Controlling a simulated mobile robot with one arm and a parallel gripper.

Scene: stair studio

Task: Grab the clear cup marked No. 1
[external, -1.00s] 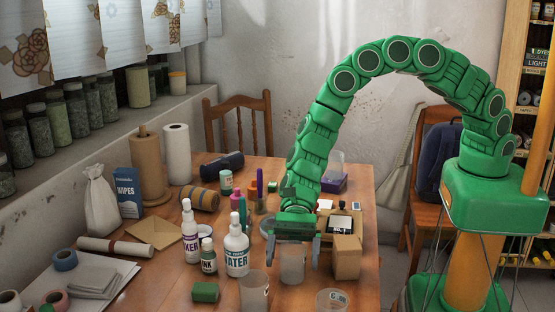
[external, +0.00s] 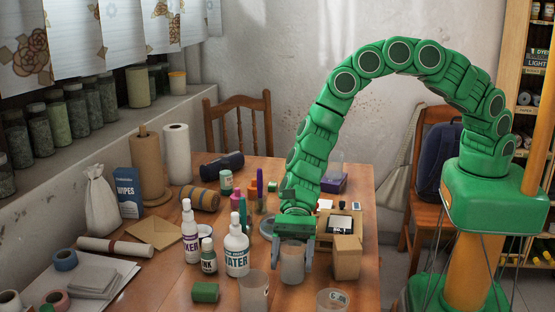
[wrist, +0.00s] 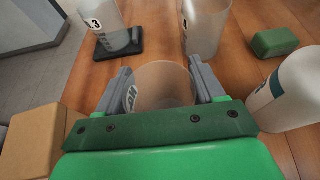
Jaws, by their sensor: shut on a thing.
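My gripper (external: 293,255) points down and is shut on a clear, frosted cup (external: 292,265) on the table. In the wrist view the grey fingers press on both sides of this cup (wrist: 162,85). Dark print shows on its left wall, but I cannot read its number. A second clear cup (external: 254,291) stands just in front; its marking (wrist: 188,24) is only partly visible in the wrist view. A third clear cup (external: 332,302) stands at the front right; in the wrist view it shows a "3" and sits on a black coaster (wrist: 122,47).
A cardboard box (external: 347,258) stands close on the right of my gripper. The white WATER bottle (external: 237,252) stands close on the left, with a green block (external: 205,292) in front of it. More bottles and jars crowd behind.

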